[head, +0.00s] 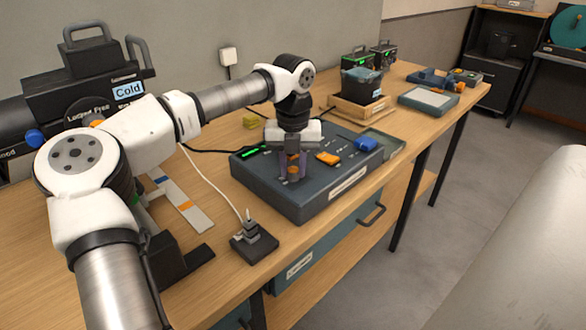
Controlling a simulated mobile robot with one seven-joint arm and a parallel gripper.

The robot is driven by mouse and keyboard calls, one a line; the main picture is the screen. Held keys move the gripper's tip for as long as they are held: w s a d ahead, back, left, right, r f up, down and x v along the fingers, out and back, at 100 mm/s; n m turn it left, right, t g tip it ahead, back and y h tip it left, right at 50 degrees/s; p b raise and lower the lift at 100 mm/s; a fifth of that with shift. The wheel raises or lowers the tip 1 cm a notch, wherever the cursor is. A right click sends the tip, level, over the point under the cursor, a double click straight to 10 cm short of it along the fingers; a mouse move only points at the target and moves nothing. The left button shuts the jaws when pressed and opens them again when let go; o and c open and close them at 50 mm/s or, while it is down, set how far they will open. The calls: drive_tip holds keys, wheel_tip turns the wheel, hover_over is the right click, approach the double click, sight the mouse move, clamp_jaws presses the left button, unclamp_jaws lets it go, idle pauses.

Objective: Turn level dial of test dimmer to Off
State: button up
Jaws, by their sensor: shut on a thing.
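A dark blue-grey control box (305,203), which looks like the test dimmer, lies on the wooden bench. Its top carries a lit green strip (250,152), an orange control (328,159) and a blue control (367,144). My gripper (293,171) points straight down over the left part of the box top. Its fingers are shut on a small orange-brown dial (293,174), mostly hidden between them. The dial's pointer and scale marks cannot be made out. The label on the box front is too small to read.
A small black block with a cable (254,242) stands left of the box, near the bench's front edge. A shallow grey-green tray (385,142) adjoins the box's right. A wooden tray (348,109) holds a dark case behind.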

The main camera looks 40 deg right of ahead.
sight(293, 169)
drive_tip(key=n+b, duration=0.1)
drive_tip(key=n, duration=0.3)
drive_tip(key=shift+n, duration=0.3)
drive_tip(key=n+b, duration=0.1)
drive_tip(key=n, duration=0.3)
drive_tip(key=shift+n, duration=0.3)
drive_tip(key=n+b, duration=0.1)
drive_tip(key=n, duration=0.3)
drive_tip(key=shift+n+b, duration=0.3)
drive_tip(key=shift+n, duration=2.2)
drive_tip(key=o, duration=1)
wheel_tip(293, 169, up, 14)
drive_tip(key=shift+f+p, duration=0.1)
drive_tip(key=shift+p, duration=0.2)
